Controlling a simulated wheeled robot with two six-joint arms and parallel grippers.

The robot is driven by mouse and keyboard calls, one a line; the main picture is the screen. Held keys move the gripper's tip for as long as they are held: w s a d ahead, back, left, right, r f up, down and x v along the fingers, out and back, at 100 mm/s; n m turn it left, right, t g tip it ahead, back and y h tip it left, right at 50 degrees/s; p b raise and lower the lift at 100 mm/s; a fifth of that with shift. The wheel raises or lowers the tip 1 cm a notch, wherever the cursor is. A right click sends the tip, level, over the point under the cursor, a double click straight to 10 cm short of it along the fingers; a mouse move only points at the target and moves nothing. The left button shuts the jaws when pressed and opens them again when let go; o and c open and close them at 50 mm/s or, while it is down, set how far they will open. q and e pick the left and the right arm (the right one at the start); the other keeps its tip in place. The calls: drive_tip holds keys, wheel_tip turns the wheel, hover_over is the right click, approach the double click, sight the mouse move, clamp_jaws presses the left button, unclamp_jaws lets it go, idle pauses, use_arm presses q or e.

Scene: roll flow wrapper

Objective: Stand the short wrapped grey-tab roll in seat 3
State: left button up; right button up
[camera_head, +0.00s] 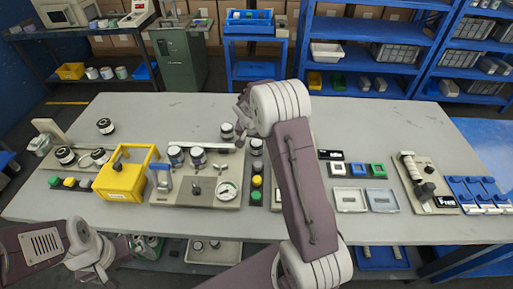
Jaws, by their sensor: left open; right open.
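Several short white-and-dark rolls stand on the bench: one at the back left (105,126), one on the left fixture (65,156), and a pair on the middle plate (197,156). Another roll (227,131) stands just below my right gripper (240,112), which is open above the back of the middle plate. I cannot tell which roll has the grey tab, nor read any seat number. My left gripper (106,265) is open and low at the front left, off the bench's front edge, apart from the rolls.
Shallow trays (350,199) and blue holders (475,183) lie at right. My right arm hides the bench's middle. The back right bench surface is clear.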

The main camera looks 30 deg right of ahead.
sight(256, 143)
drive_tip(key=x, duration=0.3)
drive_tip(key=shift+w+d+f, duration=0.1)
drive_tip(key=shift+w+f, duration=0.05)
drive_tip(key=shift+f, duration=0.05)
drive_tip(key=shift+r, duration=0.15)
drive_tip(key=c, duration=0.5)
clamp_jaws()
drive_tip(key=shift+r, duration=0.3)
drive_tip(key=r, duration=0.2)
drive_tip(key=s+r, duration=0.1)
drive_tip(key=r, duration=0.1)
drive_tip(key=s+r, duration=0.6)
drive_tip(key=s, duration=0.4)
drive_tip(key=shift+s+r+b, duration=0.2)
drive_tip(key=shift+s+b, duration=0.2)
